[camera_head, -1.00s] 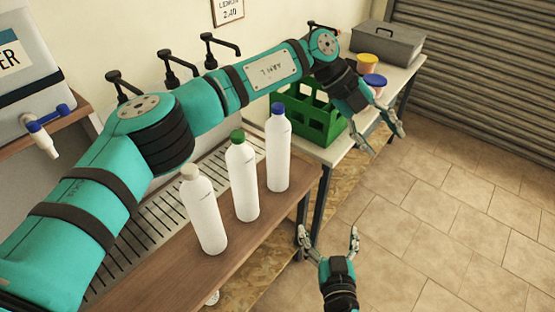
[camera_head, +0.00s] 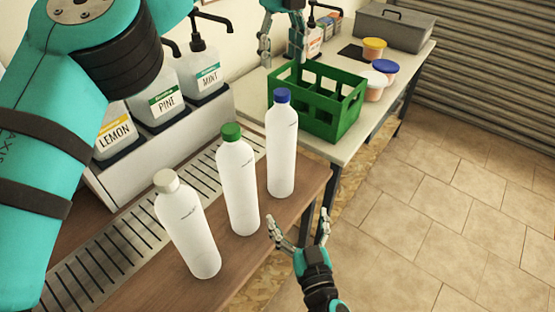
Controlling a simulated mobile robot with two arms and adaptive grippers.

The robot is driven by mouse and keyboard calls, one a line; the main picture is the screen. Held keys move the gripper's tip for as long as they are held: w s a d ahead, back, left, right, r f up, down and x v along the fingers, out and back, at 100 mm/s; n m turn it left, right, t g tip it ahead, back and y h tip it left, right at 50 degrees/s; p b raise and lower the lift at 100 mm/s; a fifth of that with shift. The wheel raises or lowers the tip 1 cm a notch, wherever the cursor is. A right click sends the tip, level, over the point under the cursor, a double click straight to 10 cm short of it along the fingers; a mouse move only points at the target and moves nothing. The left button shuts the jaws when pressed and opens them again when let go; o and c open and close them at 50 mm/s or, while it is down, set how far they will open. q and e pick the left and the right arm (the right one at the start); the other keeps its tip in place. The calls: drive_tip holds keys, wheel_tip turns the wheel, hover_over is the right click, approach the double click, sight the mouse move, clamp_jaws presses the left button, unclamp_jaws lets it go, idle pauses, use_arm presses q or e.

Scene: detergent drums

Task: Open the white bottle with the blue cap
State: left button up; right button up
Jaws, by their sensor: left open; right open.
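The white bottle with the blue cap (camera_head: 281,150) stands upright at the right end of the wooden bench, its blue cap (camera_head: 283,95) on top. Beside it stand a white bottle with a green cap (camera_head: 239,185) and a white bottle with a pale cap (camera_head: 190,228). My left gripper (camera_head: 282,55) is open and empty, above and behind the blue-capped bottle, near the green crate. My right gripper (camera_head: 298,228) is open and empty, in front of and below the blue-capped bottle, off the bench's front edge. Neither gripper appears to touch a bottle.
A green crate (camera_head: 345,118) stands on the pale table, with tubs (camera_head: 374,48) and a grey toolbox (camera_head: 393,27) farther back. Pump dispensers labelled LEMON, PINE (camera_head: 163,100) and MINT (camera_head: 208,76) stand behind the slotted drain (camera_head: 130,235). The floor at right is clear.

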sight(281, 166)
use_arm(q)
drive_tip(key=shift+s, duration=0.2)
use_arm(e)
drive_tip(key=x, duration=1.7)
